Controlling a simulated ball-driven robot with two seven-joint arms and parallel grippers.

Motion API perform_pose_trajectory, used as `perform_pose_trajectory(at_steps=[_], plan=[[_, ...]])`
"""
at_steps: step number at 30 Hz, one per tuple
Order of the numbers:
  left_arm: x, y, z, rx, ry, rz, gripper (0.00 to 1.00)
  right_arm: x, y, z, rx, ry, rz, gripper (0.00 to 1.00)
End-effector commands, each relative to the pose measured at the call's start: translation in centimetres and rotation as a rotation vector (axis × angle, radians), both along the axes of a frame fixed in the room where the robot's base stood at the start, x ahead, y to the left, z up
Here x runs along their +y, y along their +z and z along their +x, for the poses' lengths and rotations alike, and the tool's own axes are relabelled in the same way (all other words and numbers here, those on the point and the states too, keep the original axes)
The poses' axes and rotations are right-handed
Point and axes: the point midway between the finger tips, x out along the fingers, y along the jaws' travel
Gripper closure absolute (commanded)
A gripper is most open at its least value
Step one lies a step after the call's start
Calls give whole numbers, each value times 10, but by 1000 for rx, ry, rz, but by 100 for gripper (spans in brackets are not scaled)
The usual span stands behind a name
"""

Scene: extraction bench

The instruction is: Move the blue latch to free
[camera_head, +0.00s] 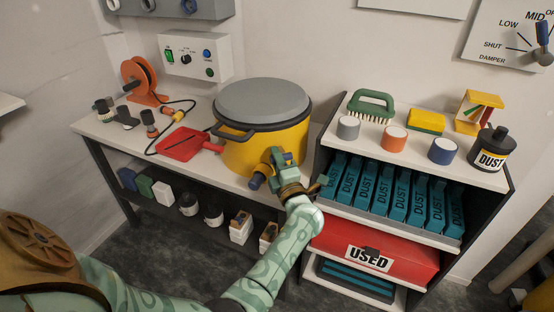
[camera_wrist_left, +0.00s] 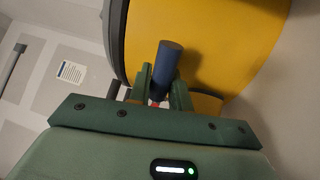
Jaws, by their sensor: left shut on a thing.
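The blue latch (camera_wrist_left: 168,62) is a short blue cylinder on the front of the yellow drum. In the left wrist view it stands up between the two green fingers of my left gripper (camera_wrist_left: 162,92), which is shut on it. The yellow drum (camera_head: 240,154) has a grey lid (camera_head: 262,98) and a dark handle. The latch's mount is mostly hidden by my gripper. My right gripper is not in view.
A red dustpan (camera_head: 184,144) lies left of the drum. An orange reel (camera_head: 139,82) and several small tools stand at the bench's left. A shelf to the right holds teal DUST packs (camera_head: 385,190), a red USED box (camera_head: 372,252), and jars on top.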

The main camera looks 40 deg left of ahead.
Motion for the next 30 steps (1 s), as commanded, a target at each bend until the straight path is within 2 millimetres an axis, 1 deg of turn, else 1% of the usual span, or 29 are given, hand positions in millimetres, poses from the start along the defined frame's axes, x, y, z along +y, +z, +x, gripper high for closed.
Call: perform_pose_trajectory(at_steps=[1,12,13,14,15,24,30], plan=[[-1,-4,-1,-1,0,-9,100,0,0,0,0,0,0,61],[-1,-4,-1,-4,0,-12,100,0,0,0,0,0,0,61],[-1,-4,-1,-4,0,-12,74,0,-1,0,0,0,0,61],[-1,-4,-1,-4,0,-12,66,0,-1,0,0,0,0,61],[-1,-4,-1,-4,0,-11,61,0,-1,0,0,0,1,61],[-1,-2,0,-5,0,-8,61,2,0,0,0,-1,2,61],[-3,-5,-2,-4,1,-7,61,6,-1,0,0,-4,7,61]])
